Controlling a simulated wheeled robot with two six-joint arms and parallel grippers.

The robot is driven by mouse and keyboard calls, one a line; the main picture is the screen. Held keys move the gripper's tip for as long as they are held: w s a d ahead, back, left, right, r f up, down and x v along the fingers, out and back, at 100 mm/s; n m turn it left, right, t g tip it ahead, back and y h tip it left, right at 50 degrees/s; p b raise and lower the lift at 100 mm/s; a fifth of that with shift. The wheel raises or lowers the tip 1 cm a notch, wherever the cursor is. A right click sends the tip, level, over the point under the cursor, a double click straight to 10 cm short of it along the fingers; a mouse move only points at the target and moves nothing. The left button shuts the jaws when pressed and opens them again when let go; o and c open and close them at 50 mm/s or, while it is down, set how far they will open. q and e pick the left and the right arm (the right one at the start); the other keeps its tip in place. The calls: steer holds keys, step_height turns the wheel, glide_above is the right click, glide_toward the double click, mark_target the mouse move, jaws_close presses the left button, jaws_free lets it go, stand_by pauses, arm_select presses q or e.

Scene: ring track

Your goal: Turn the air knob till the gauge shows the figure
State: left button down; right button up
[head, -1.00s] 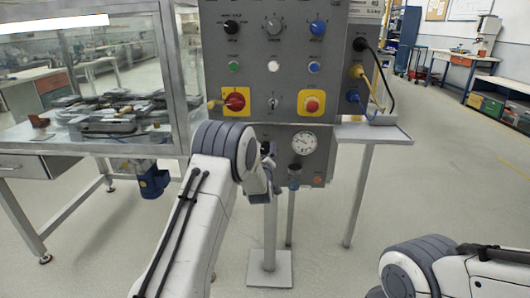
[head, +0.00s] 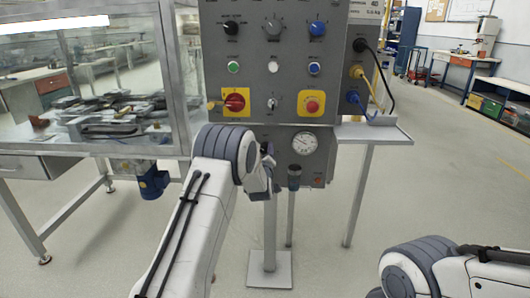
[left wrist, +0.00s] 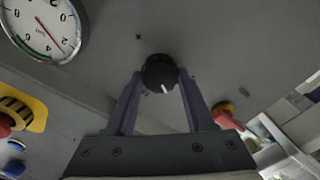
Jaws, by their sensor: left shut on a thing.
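The air knob (left wrist: 160,70) is a round black knob with a white mark, on the lower grey panel. In the left wrist view it sits between the two fingers of my left gripper (left wrist: 158,84), which is shut on it. In the head view my left gripper (head: 268,170) is at the lower panel, and my wrist mostly hides the knob. The white round gauge (head: 304,143) is just right of it. It also shows upside down and partly cut off in the left wrist view (left wrist: 44,28); its needle is visible. My right gripper is out of view.
The control panel (head: 250,60) above carries knobs, lights, a red switch (head: 235,101) and a red stop button (head: 312,105). A label plate (head: 366,12) at top right has text too small to read surely. A glazed cabinet stands left, a small shelf (head: 385,133) right.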

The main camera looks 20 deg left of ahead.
arm_select(q)
steer(key=m, duration=0.4)
steer(key=shift+b, duration=0.3)
steer(key=m, duration=0.4)
steer(key=shift+d+m, duration=0.1)
steer(key=shift+m, duration=0.2)
steer(key=m, duration=0.4)
steer(key=shift+d+m, duration=0.1)
steer(key=shift+m, duration=0.2)
steer(key=m+p, duration=0.1)
steer(key=m, duration=0.3)
steer(key=shift+w+m, duration=0.1)
steer(key=shift+m, duration=0.3)
steer(key=shift+d, duration=0.1)
steer(key=shift+c, duration=1.3)
jaws_free()
